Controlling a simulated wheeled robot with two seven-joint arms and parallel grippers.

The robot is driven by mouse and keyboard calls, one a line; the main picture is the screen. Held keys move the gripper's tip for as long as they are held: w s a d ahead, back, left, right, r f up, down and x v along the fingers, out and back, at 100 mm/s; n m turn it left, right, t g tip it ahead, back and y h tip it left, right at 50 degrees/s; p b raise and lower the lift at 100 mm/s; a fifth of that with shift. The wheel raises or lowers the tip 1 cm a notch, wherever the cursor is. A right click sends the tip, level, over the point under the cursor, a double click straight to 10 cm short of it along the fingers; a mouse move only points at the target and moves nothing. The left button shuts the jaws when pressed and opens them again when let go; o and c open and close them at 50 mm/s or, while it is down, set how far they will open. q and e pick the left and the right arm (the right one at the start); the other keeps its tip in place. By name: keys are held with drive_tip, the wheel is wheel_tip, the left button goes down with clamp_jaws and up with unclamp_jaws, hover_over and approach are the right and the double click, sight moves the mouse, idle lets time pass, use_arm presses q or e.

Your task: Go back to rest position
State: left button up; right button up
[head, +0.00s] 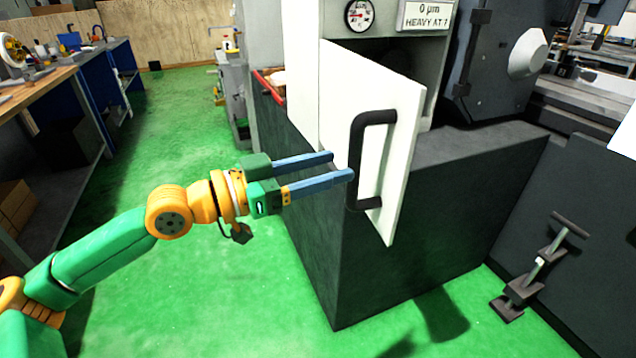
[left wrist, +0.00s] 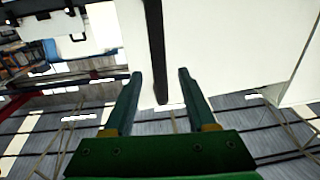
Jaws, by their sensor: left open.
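My left gripper (head: 342,166) reaches in from the left in the head view. Its two blue fingers are apart, with nothing held between them. The fingertips are close to the black handle (head: 358,150) of a white door (head: 400,140), which stands partly open on the grinder. I cannot tell whether a fingertip touches the handle. In the left wrist view the open gripper (left wrist: 157,78) points at the white door (left wrist: 215,40), and the dark handle (left wrist: 155,45) shows between and beyond the fingers. My right gripper is not in view.
The dark grinder base (head: 440,210) stands below and behind the door. A workbench (head: 60,85) with tools runs along the left. A black T-handled part (head: 540,262) is at the lower right. The green floor (head: 190,290) is clear between bench and machine.

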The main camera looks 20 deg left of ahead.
use_arm(q)
drive_tip(key=shift+b+v, duration=1.1)
drive_tip(key=shift+b, duration=0.05)
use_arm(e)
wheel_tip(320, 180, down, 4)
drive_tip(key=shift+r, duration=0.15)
